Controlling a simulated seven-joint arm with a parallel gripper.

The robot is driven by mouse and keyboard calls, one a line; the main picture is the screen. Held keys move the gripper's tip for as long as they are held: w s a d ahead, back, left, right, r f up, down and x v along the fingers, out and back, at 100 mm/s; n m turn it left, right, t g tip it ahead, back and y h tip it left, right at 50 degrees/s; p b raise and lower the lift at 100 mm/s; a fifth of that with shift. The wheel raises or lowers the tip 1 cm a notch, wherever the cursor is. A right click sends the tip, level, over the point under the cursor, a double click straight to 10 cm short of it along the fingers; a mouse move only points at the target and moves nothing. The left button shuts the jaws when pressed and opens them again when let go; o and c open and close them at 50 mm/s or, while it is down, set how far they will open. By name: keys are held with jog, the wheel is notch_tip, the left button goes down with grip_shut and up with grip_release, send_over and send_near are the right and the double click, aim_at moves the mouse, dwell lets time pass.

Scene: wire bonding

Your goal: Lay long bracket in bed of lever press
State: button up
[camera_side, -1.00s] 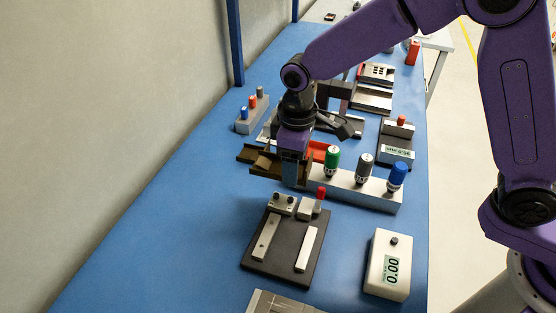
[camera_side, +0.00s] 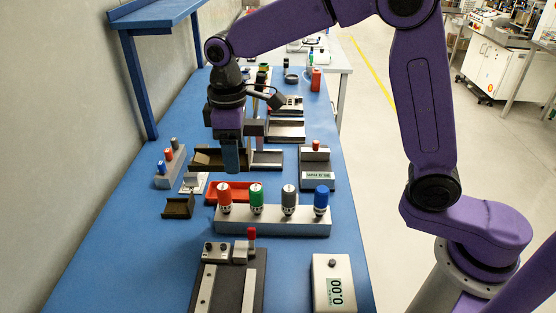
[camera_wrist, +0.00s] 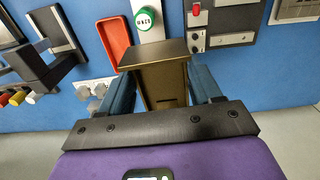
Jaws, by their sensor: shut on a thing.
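My gripper (camera_side: 232,157) is shut on a long brown channel-shaped bracket (camera_side: 206,158) and holds it over the blue bench. In the wrist view the bracket (camera_wrist: 160,80) sits between the two blue fingers (camera_wrist: 163,88), its flat end plate toward the top. What looks like the lever press (camera_side: 268,157) stands just right of and behind my gripper in the side view, partly hidden by it. A dark frame with a crossbar, likely its upper part, shows at the left in the wrist view (camera_wrist: 40,68). I cannot tell whether the bracket touches the bed.
A shorter brown bracket (camera_side: 179,208) lies on the bench at left. A red tray (camera_side: 240,190) and a grey block (camera_side: 285,222) with several coloured knobs stand in front.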

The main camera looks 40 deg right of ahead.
jog(key=w+d, duration=0.3)
jog(key=d, duration=0.8)
jog(key=w+d, duration=0.3)
jog(key=d, duration=0.7)
jog(key=f, duration=1.9)
jog(key=shift+d+f, duration=0.1)
jog(key=shift+d, duration=0.15)
jog(key=w+d, duration=0.2)
jog(key=w, duration=0.1)
jog(key=shift+d, duration=0.35)
jog(key=w+d, duration=0.3)
jog(key=shift+f, duration=0.4)
jog(key=shift+f, duration=0.1)
